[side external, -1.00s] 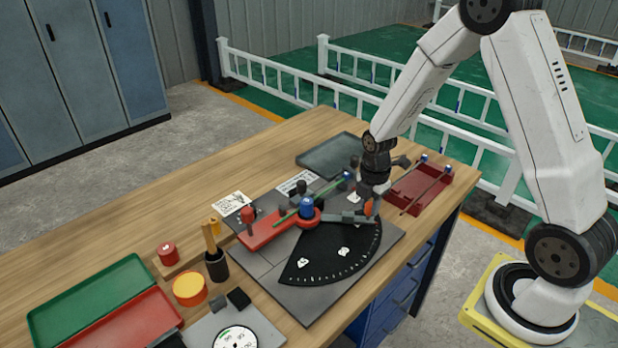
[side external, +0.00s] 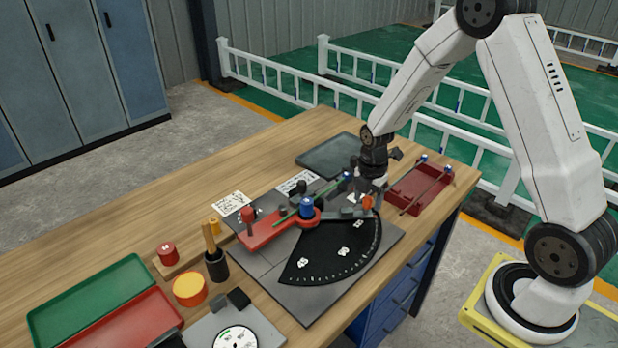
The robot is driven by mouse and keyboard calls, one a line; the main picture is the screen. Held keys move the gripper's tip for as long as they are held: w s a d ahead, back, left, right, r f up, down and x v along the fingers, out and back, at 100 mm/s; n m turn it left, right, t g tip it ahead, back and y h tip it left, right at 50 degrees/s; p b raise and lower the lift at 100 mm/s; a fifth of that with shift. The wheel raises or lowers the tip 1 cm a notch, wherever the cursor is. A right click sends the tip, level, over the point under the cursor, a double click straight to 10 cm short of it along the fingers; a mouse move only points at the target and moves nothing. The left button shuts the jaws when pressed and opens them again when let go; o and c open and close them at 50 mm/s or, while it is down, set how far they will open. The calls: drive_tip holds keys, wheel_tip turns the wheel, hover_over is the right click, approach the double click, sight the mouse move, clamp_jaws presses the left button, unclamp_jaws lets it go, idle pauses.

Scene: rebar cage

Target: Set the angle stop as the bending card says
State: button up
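The black fan-shaped angle plate (side external: 325,255) with white scale marks and white labels lies on the grey bending base. The grey stop arm with an orange knob (side external: 367,202) sits at the far, right end of the scale. A red lever (side external: 268,232) and a blue-capped pivot (side external: 306,207) stand at the plate's corner, with a thin green bar (side external: 287,219) beside them. My gripper (side external: 370,194) is low at the orange knob; its fingers are small and partly hidden, so I cannot tell whether they grip it. White printed cards (side external: 230,203) lie behind the bender; their text is unreadable.
A dark red tray (side external: 420,185) with rods stands right of my gripper. A dark grey tray (side external: 330,155) lies behind. Green (side external: 90,300) and red trays, an orange roll (side external: 189,289) and a black tool cup (side external: 217,265) stand at the left. The table's middle left is clear.

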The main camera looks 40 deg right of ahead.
idle(0.3)
drive_tip(key=shift+r, duration=3.9)
drive_tip(key=s+a+r+m+t, duration=0.1)
drive_tip(key=s+a+m+t, duration=0.1)
drive_tip(key=s+a+m, duration=0.8)
drive_tip(key=a+m, duration=0.1)
drive_tip(key=m, duration=0.7)
drive_tip(key=shift+s+r+m+t, duration=0.2)
drive_tip(key=shift+r+m+t, duration=0.1)
drive_tip(key=shift+r+m, duration=0.1)
